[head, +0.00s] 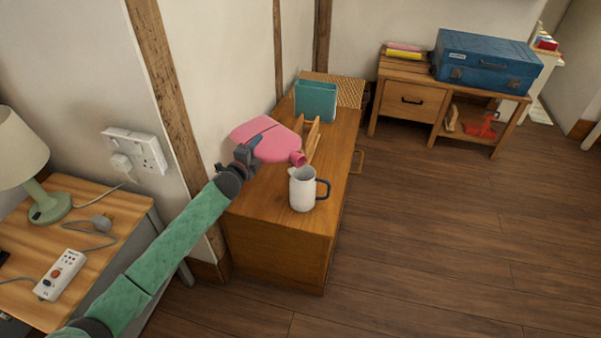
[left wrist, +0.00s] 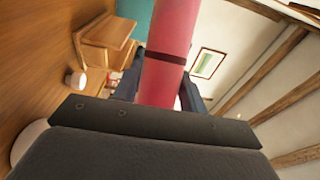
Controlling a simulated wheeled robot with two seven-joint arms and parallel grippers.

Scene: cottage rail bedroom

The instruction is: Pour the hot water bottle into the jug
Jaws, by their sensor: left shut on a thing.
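The pink hot water bottle (head: 266,140) is held tilted above the wooden cabinet, its neck and mouth pointing right and slightly down. My left gripper (head: 246,155) is shut on it, and the bottle also fills the middle of the left wrist view (left wrist: 168,55) between the fingers. The white jug (head: 302,189) with a dark handle stands upright on the near end of the cabinet top. The bottle's mouth is close above the jug's opening in the head view; I cannot tell whether they line up in depth. No water is visible. My right gripper is not in view.
The wooden cabinet (head: 275,248) also holds a wooden rack (head: 311,138) and a teal holder (head: 316,101) behind the jug. A side table with a lamp (head: 22,150) and power strip (head: 60,274) stands at left. The floor at right is clear.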

